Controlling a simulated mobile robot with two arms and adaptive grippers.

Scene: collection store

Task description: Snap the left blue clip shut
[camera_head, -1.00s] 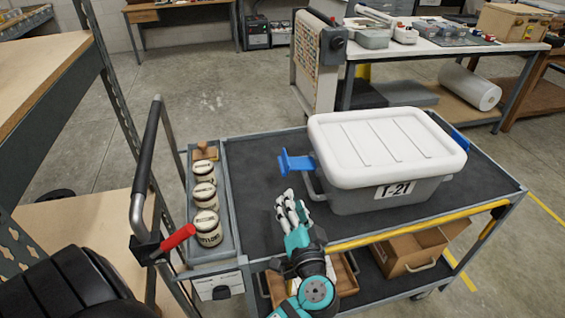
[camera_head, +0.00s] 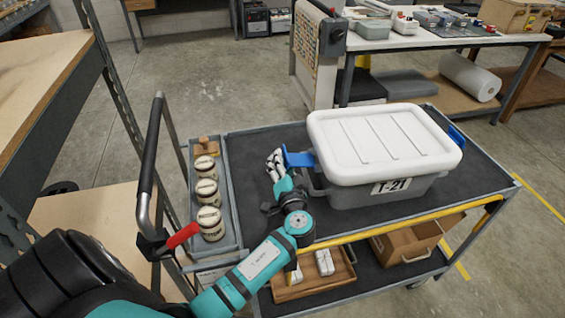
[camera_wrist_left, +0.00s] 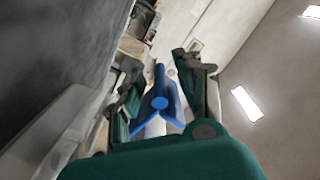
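A grey tub (camera_head: 385,190) with a white lid (camera_head: 385,145) and a T-21 label stands on the cart. Its left blue clip (camera_head: 298,158) sticks out sideways from the left end, swung away from the lid. My left gripper (camera_head: 274,160) is just left of this clip, at about its height. In the left wrist view the fingers (camera_wrist_left: 165,80) are spread apart, with the blue clip (camera_wrist_left: 160,103) showing between them. I cannot tell whether they touch it. The right blue clip (camera_head: 457,136) shows partly at the tub's right end. My right gripper is not in view.
The cart's dark top (camera_head: 255,140) is clear around the tub. Several lidded jars (camera_head: 208,195) stand in a tray along its left side. A red-gripped handle (camera_head: 183,235) is at the left. A wooden tray (camera_head: 300,283) and a box (camera_head: 410,243) lie below.

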